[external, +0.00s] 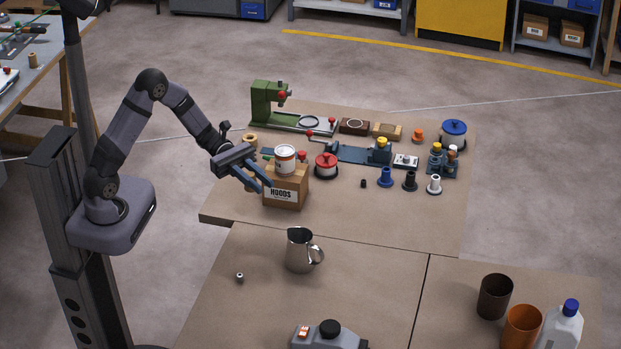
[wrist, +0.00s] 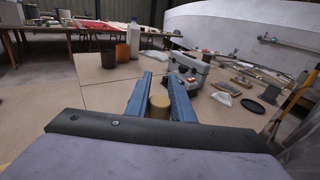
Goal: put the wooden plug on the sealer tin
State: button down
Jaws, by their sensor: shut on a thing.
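The wooden plug (wrist: 160,108) is a tan cylinder between the two blue fingers of my gripper (wrist: 160,84) in the wrist view. My gripper (external: 264,186) is shut on it. In the external view the gripper is at the left side of a cardboard box (external: 286,195) marked HOODS, and I cannot make out the plug clearly there. A white tin with red bands (external: 285,161), which looks like the sealer tin, stands upright on this box, above and right of the fingertips. Its label is too small to read. I cannot make out the tin in the wrist view.
A red-lidded pot (external: 326,166) stands right of the box. A green press (external: 268,105) and a blue-lidded pot (external: 453,134) are farther back. A metal jug (external: 300,249) stands in front. Several small coloured fittings are on the right. The bench between box and jug is clear.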

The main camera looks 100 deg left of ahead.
jog(key=w+a+r+n+t+y, duration=0.25)
jog(key=a+r+y, duration=0.2)
jog(key=a, duration=0.35)
jog(key=w+a+r+n+t+y, duration=0.1)
jog(key=w+a+r+n+y, duration=0.1)
jog(key=a+r+n+y, duration=0.35)
jog(key=a+n+y, duration=0.1)
jog(key=a+y, duration=0.2)
jog(key=a, duration=0.6)
jog(key=shift+a+f+n+g+y, duration=0.25)
jog(key=shift+a+n+g+y, duration=0.05)
jog(key=shift+a+g, duration=0.05)
jog(key=c, duration=2.5)
grip_release()
jog(key=shift+f+p, duration=1.3)
jog(key=shift+f, duration=3.65)
jog(key=shift+c, duration=0.2)
jog(key=shift+f, duration=0.2)
jog(key=o, duration=1)
jog(key=shift+r, duration=0.2)
